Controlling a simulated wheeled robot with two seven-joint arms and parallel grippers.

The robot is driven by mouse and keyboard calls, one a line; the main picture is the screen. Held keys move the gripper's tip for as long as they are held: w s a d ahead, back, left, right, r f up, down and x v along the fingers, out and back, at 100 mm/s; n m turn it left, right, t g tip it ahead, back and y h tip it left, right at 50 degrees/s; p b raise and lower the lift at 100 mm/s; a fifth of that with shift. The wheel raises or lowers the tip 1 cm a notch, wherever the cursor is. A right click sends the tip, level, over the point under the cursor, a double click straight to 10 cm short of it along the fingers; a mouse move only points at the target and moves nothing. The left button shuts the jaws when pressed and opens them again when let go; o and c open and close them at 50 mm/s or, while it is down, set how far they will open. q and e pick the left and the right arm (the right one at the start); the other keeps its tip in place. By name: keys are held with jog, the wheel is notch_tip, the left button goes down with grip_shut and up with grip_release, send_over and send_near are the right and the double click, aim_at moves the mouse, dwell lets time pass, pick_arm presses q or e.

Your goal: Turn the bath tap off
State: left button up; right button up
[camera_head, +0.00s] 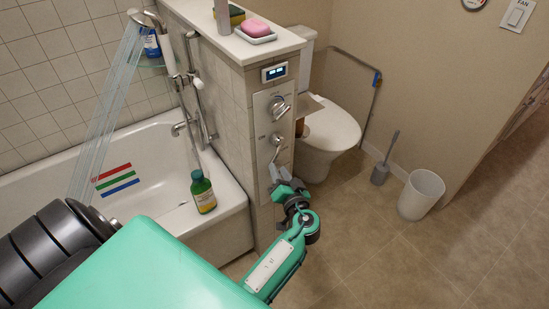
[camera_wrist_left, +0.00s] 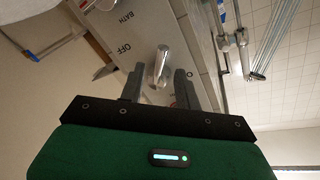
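A metal control panel (camera_head: 262,135) is on the end of the tiled half wall. It carries an upper lever (camera_head: 280,106) and a lower lever (camera_head: 277,141). My left gripper (camera_head: 279,175) is just below the lower lever in the head view. In the left wrist view its two fingers (camera_wrist_left: 159,75) are apart, with a chrome lever (camera_wrist_left: 159,62) showing between them; I cannot tell if they touch it. The words BATH and OFF are printed on the panel beside that lever. Water streams (camera_head: 105,115) fall from the shower head (camera_head: 146,19). My right gripper is not in view.
The bathtub (camera_head: 150,150) has a green bottle (camera_head: 203,192) on its rim. A soap dish with pink soap (camera_head: 255,30) is on the ledge. A toilet (camera_head: 328,135), brush (camera_head: 384,160) and white bin (camera_head: 421,194) stand to the right. Floor in front is clear.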

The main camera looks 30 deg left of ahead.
aim_at(274, 160)
pick_arm(q)
jog(key=shift+p+x, duration=0.4)
jog(key=shift+x, duration=2.35)
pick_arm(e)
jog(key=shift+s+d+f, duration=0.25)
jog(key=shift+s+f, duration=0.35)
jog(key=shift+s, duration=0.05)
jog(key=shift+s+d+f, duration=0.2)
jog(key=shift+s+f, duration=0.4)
pick_arm(q)
grip_shut()
